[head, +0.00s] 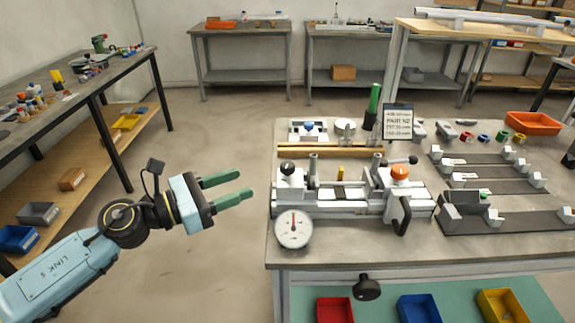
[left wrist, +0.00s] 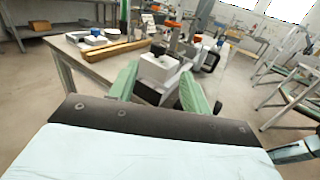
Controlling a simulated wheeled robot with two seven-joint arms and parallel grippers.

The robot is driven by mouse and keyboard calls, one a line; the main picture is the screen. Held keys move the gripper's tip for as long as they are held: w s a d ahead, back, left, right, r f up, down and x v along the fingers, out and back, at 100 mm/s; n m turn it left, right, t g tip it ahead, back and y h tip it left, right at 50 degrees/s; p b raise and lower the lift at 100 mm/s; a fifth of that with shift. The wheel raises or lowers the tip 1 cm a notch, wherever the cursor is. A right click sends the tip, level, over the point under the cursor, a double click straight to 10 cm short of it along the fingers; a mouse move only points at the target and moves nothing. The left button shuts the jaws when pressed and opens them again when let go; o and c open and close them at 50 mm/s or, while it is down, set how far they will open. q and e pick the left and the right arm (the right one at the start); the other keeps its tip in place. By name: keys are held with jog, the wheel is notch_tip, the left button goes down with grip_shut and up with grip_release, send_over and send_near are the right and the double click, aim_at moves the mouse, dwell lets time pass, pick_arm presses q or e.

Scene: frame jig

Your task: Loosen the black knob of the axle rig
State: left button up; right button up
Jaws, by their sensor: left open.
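The axle rig (head: 345,203) is a white and grey assembly on the near part of the workbench. A black knob (head: 288,168) stands on top of its left end block, and an orange knob (head: 400,172) tops its right block. A round dial gauge (head: 293,229) is at its front left. My left gripper (head: 243,185) is open and empty, left of the rig and apart from it, its green fingers pointing towards the left end. In the left wrist view, a white block (left wrist: 160,67) shows between the fingers. My right gripper is out of view.
The bench (head: 480,250) also holds a sign (head: 397,122), a green upright cylinder (head: 374,98), flat dark fixtures at right and an orange bin (head: 533,123). Another black knob (head: 366,288) shows below the front edge. The floor left of the bench is clear.

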aim_at(288, 164)
pick_arm(q)
jog(key=p+x, duration=0.1)
jog(key=x, duration=1)
jog(key=shift+w+r, duration=0.1)
jog(key=shift+w, duration=0.05)
jog(key=shift+w+d, duration=0.35)
jog(key=shift+d, duration=0.3)
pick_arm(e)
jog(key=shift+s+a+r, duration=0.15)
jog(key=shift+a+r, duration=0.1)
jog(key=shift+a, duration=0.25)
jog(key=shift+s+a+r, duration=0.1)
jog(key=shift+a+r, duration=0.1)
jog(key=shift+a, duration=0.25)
pick_arm(q)
jog(key=shift+c, duration=0.2)
